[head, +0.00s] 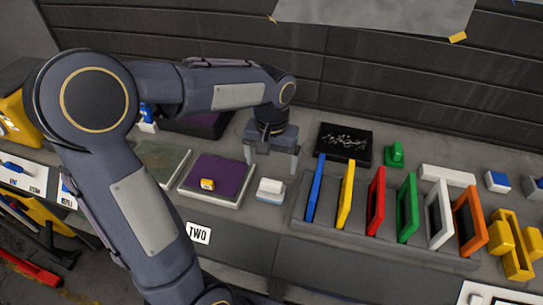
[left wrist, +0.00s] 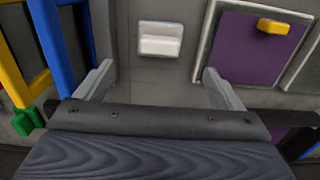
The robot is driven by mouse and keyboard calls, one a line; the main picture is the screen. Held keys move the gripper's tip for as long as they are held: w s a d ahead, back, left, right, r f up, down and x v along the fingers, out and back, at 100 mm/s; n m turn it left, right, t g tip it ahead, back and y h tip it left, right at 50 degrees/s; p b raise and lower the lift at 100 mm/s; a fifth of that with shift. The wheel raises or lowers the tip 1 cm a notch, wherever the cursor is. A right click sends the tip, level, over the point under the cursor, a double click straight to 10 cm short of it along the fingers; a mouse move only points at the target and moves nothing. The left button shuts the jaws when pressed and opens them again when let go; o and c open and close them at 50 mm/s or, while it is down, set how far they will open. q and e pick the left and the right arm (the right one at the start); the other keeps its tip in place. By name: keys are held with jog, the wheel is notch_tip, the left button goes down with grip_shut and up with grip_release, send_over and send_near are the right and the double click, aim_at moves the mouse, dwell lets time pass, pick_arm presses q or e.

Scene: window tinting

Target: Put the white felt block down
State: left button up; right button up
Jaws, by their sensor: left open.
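The white felt block (head: 271,188) rests on the grey bench, between the purple-topped tray and the rack of coloured frames. It has a thin light-blue layer near its base. It also shows in the left wrist view (left wrist: 160,39), flat on the bench and ahead of the fingertips. My left gripper (head: 271,168) hangs over the bench just behind the block, fingers apart and empty. In the left wrist view its two fingers (left wrist: 156,78) are spread wide, with bare bench between them. I cannot see my right gripper.
A purple-topped tray (head: 241,177) with a small yellow block (head: 207,184) lies left of the felt block. A rack (head: 333,228) of upright coloured frames stands close on its right. A black tray (head: 344,143) lies behind. A card marked TWO (head: 199,233) hangs at the front edge.

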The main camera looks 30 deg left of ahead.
pick_arm(q)
jog(key=shift+s+r, duration=0.1)
jog(key=shift+r, duration=0.3)
jog(key=s+d+r+t+h, duration=0.1)
jog(key=s+d+t+h, duration=0.1)
jog(key=s, duration=0.6)
jog(key=s+d+r+m+t+h, duration=0.1)
jog(key=s+d+t, duration=0.1)
jog(key=s, duration=0.7)
jog(key=shift+t+h, duration=0.4)
jog(key=shift+t, duration=0.4)
jog(key=shift+d, duration=0.1)
